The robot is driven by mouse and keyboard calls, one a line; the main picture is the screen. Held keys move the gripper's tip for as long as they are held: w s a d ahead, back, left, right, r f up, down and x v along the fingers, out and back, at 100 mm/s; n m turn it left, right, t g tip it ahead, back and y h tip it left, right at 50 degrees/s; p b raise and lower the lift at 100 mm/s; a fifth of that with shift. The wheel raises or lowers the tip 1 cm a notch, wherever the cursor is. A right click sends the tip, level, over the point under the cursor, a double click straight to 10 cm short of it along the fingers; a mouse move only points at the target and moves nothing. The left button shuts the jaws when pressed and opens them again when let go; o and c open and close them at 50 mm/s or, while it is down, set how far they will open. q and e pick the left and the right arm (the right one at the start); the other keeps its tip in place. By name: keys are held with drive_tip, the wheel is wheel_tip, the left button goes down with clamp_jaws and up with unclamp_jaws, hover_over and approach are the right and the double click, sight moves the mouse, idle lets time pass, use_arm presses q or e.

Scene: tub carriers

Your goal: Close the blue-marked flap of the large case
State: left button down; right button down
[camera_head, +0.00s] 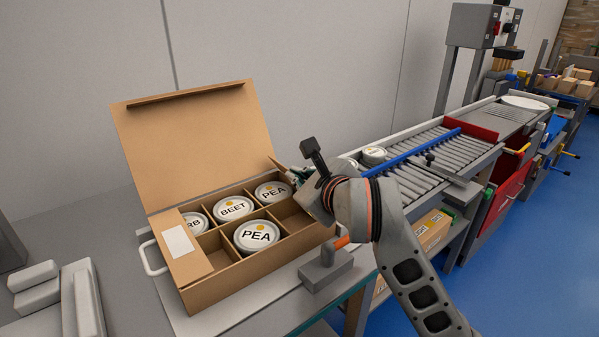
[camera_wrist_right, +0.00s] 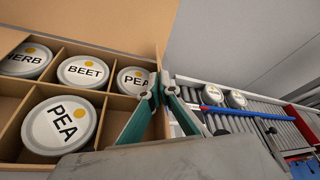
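The large case (camera_head: 229,273) is an open cardboard box on the grey table, with its big lid (camera_head: 195,140) standing up at the back. Several white tubs marked HERB, BEET and PEA sit in its compartments. The left flap (camera_head: 191,262), with a white label, lies folded inward over that end. The right flap (camera_head: 276,164) stands up at the right end, mostly hidden by my arm; it shows nearly edge-on in the right wrist view (camera_wrist_right: 159,63). No blue mark is visible on it. My right gripper (camera_wrist_right: 160,82) has its green fingers close together on either side of this flap. My left gripper is out of view.
A roller conveyor (camera_head: 440,155) with a blue rail and tubs runs off to the right. A grey block with an orange handle (camera_head: 327,268) stands close to the case's front right. Grey blocks (camera_head: 60,290) lie at the left. A wall rises behind the case.

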drive_tip(key=shift+s+a+f+n+t+h+p, duration=0.35)
drive_tip(key=shift+f+n+t, duration=0.2)
drive_tip(key=shift+n, duration=0.4)
drive_tip(key=shift+s+a+f+n+t+h+p, duration=0.2)
drive_tip(key=shift+a+f+n+t+p, duration=0.3)
drive_tip(key=shift+n, duration=0.45)
drive_tip(key=c, duration=2.3)
unclamp_jaws()
drive_tip(key=shift+c, duration=0.2)
drive_tip(key=v, duration=1.2)
